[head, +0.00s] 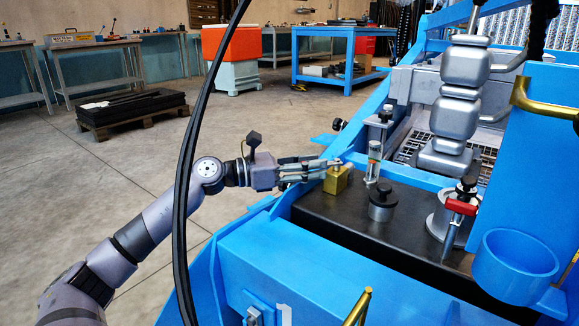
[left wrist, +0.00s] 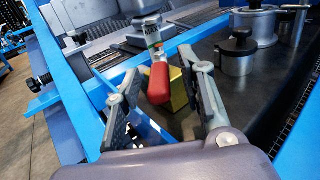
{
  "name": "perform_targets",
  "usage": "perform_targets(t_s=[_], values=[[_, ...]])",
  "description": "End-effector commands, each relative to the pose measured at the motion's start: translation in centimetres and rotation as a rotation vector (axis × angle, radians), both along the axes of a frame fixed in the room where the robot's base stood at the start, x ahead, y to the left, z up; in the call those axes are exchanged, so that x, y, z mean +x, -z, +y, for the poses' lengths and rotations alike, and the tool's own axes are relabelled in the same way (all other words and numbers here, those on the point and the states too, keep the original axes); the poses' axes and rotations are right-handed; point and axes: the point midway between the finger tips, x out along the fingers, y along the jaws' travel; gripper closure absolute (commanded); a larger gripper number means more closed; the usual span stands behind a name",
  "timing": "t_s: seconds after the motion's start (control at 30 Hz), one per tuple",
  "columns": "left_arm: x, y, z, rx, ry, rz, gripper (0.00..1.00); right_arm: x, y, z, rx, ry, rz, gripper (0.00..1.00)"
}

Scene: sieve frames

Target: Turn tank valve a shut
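A yellow valve block (head: 337,180) sits on the dark top of the blue machine; it also shows in the left wrist view (left wrist: 179,92). A red handle (left wrist: 158,82) stands in front of this block in the left wrist view. No label shows which valve is tank valve a. My left gripper (head: 330,164) reaches in at the block. In the left wrist view its fingers (left wrist: 161,66) are apart, one on each side of the red handle, with a visible gap on both sides. In the head view the handle is mostly hidden by the fingers. My right gripper is not in view.
A clear, capped tube (head: 374,162) stands just beyond the block. A metal cylinder with a black knob (head: 382,203) and a second red handle (head: 461,206) are to the right. A blue cup-shaped holder (head: 514,262) is at the right. A black cable crosses before the camera.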

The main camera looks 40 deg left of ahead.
Motion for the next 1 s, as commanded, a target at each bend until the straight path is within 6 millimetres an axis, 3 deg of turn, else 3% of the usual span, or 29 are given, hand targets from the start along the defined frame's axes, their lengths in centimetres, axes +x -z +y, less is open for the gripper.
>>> perform_targets(t_s=[0.63,1.0], values=[[-8.0,0.1,5.5,-0.002,-0.002,0.001,0.63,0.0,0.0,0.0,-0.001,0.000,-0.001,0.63],[-9.5,0.0,6.6,0.000,-0.001,0.000,0.63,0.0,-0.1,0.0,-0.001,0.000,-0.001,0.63]])
